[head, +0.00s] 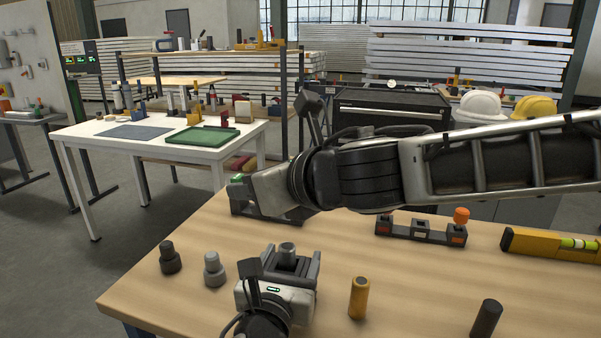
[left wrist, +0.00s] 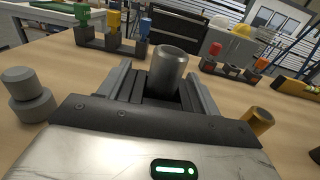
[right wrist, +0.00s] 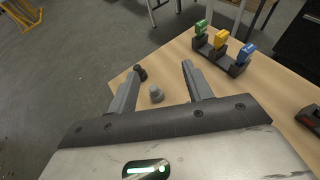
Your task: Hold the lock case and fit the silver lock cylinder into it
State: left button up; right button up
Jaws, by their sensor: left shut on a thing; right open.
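The lock case (head: 287,248), a grey tube with an open top, stands upright in my left gripper (head: 288,263), which is shut on it. It also shows between the fingers in the left wrist view (left wrist: 168,68). The silver lock cylinder (head: 214,268), a light grey stepped piece, stands on the table left of my left gripper. It shows in the right wrist view (right wrist: 156,95) and at the left edge of the left wrist view (left wrist: 30,97). My right gripper (right wrist: 160,72) is open and empty, above the table; its fingers are unclear in the head view.
A dark stepped piece (head: 170,258) stands beside the silver cylinder. A brass cylinder (head: 358,298) and a black one (head: 486,318) stand to the right. A rack with green, yellow and blue pieces (right wrist: 222,56), another rack (head: 420,233) and a yellow level (head: 550,244) lie further back.

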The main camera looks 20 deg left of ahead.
jog(key=shift+w+d+r+m+t+h, duration=0.2)
jog(key=shift+w+d+m+t+h, duration=0.1)
jog(key=shift+d+m+t+h, duration=0.45)
jog(key=shift+w+d+r+m+t+h, duration=0.15)
jog(key=shift+w+d+m+t+h, duration=0.2)
jog(key=shift+d+m+t+h, duration=0.45)
jog(key=shift+w+d+r+m+t+h, duration=0.25)
jog(key=shift+d+m+t+h, duration=0.2)
jog(key=shift+d+m, duration=0.55)
jog(key=shift+d, duration=0.1)
pick_arm(q)
jog(key=o, duration=1.4)
jog(key=shift+c, duration=0.2)
pick_arm(e)
jog(key=shift+w, duration=0.1)
pick_arm(q)
jog(key=shift+s, duration=0.1)
